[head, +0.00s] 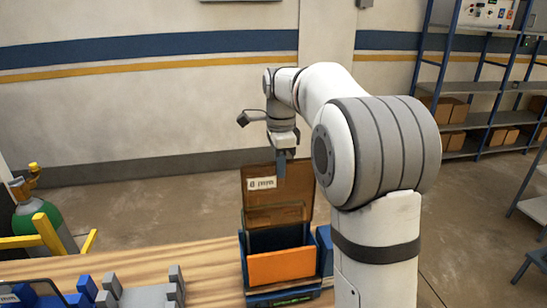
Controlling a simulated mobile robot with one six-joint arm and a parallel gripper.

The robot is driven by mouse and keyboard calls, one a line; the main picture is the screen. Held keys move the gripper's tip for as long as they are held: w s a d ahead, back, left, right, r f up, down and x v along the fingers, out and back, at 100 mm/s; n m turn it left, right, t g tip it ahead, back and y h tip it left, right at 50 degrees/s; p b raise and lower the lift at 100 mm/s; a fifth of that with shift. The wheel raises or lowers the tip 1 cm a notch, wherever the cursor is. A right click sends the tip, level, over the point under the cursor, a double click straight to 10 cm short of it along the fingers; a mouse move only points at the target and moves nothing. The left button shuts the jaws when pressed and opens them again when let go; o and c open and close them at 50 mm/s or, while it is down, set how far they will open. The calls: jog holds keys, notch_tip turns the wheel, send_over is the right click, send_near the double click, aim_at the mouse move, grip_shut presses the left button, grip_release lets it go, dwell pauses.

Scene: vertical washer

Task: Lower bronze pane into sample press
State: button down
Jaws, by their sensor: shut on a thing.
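The bronze pane (290,211) is a brown, see-through upright plate with a white label at its upper left. My gripper (281,165) is shut on its top edge. The sample press (283,268) is a dark blue box with an orange front and an open top, on the wooden table. The pane stands directly over the press opening, with its lower edge at the dark interior. I cannot tell how deep the edge reaches or whether it touches the slot. My arm covers the area to the right of the pane.
A grey and blue slotted rack (145,292) stands on the wooden table (205,265) at the lower left. A green gas cylinder (42,222) stands behind a yellow frame (50,240) at the left. Shelves with cardboard boxes (452,110) stand at the right back.

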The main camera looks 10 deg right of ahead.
jog(key=b, duration=0.6)
send_over(279, 226)
notch_tip(279, 226, down, 7)
jog(key=shift+w+f+b, duration=0.15)
jog(key=shift+f+b, duration=1.45)
jog(key=shift+f, duration=0.95)
jog(key=shift+w+f+b, duration=0.15)
jog(key=shift+f+b, duration=1.45)
jog(key=shift+f, duration=0.95)
jog(key=c, duration=1.5)
grip_release()
jog(key=shift+f, duration=0.15)
jog(key=shift+r+p, duration=3.3)
jog(key=shift+r, duration=0.75)
